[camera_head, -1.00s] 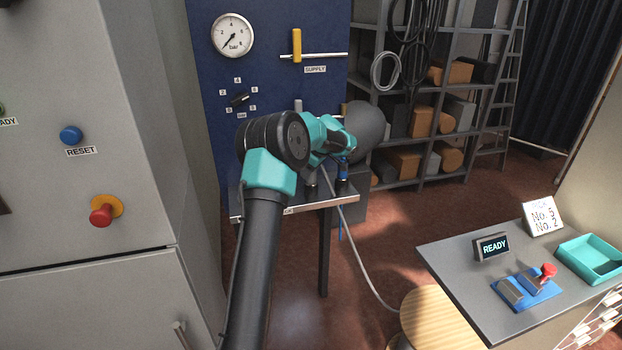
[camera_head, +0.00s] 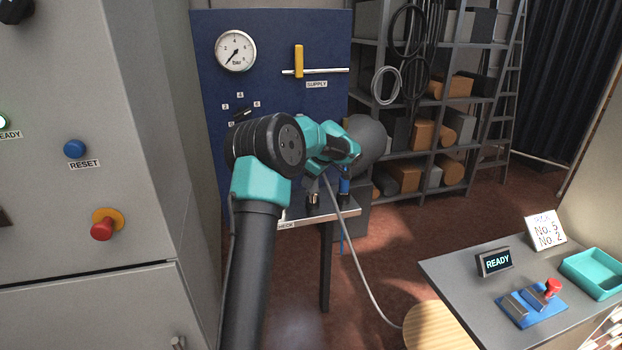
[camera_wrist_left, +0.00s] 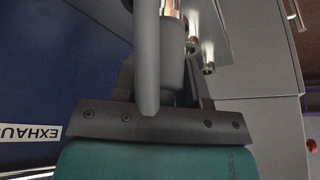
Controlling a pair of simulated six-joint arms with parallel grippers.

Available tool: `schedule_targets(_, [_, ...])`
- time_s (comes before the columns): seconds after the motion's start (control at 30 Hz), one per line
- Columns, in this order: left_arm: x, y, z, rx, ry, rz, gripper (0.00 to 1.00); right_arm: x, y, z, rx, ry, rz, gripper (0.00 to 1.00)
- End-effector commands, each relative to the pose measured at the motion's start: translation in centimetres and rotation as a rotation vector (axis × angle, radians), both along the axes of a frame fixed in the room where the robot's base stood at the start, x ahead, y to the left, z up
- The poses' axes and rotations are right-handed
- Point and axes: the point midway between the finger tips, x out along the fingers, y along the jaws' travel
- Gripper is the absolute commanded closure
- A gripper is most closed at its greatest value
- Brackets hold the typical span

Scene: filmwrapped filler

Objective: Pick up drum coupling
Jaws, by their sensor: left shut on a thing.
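My left gripper (camera_head: 343,163) is at the far end of my arm, over the small bench in front of the blue panel. Its fingertips are mostly hidden by my teal wrist in the head view. In the left wrist view it is shut on a grey cylindrical piece (camera_wrist_left: 173,72) with a shiny copper-coloured end, which I take to be the drum coupling. Shiny metal fittings (camera_wrist_left: 208,67) show just beyond it. In the head view a metal fitting (camera_head: 313,197) and a blue-bodied fitting (camera_head: 345,186) stand at the bench edge. My right gripper is not in view.
A grey cabinet (camera_head: 90,180) is close on the left. A control desk (camera_head: 460,285) and a round wooden stool (camera_head: 435,330) are on the right.

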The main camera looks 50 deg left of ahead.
Motion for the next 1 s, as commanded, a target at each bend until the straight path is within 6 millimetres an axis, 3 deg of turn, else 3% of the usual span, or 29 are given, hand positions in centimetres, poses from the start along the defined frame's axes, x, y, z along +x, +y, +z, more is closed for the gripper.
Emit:
schedule_targets(0.6, [-7.6,-8.8,1.2,0.001,-0.001,-0.003,0.88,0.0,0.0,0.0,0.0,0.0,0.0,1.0])
schedule_targets(1.0, [-8.5,-9.8,1.2,0.001,0.0,0.0,0.88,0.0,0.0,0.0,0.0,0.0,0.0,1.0])
